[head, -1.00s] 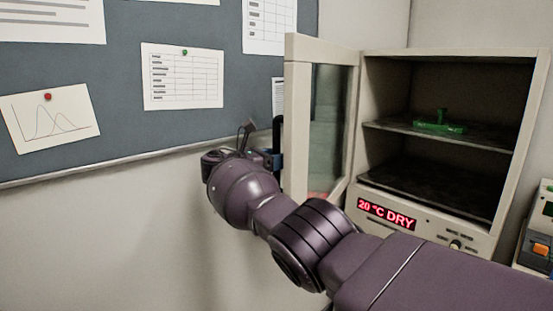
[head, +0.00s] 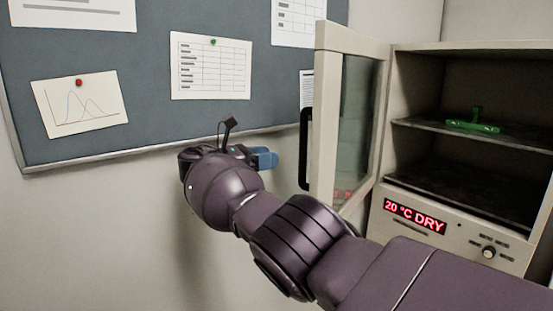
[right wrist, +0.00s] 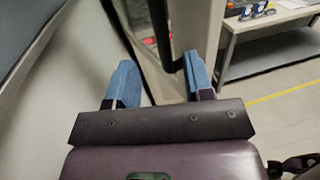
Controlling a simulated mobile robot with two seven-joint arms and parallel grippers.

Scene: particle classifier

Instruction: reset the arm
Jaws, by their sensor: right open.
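My right arm reaches in from the lower right of the head view. My right gripper (head: 262,158) has blue fingers and is to the left of the open door (head: 326,110) of the drying cabinet, apart from its black handle (head: 305,145). In the right wrist view the two blue fingers of this gripper (right wrist: 160,82) are spread with nothing between them. The door's edge and dark handle (right wrist: 158,30) show beyond the fingers. My left gripper is not in view.
The cabinet (head: 415,165) stands open at the right, its display reading "20 °C DRY". A green object (head: 473,125) lies on its upper shelf (head: 410,123). A pinboard (head: 150,130) with papers is on the wall behind. A table (right wrist: 270,25) stands at upper right in the wrist view.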

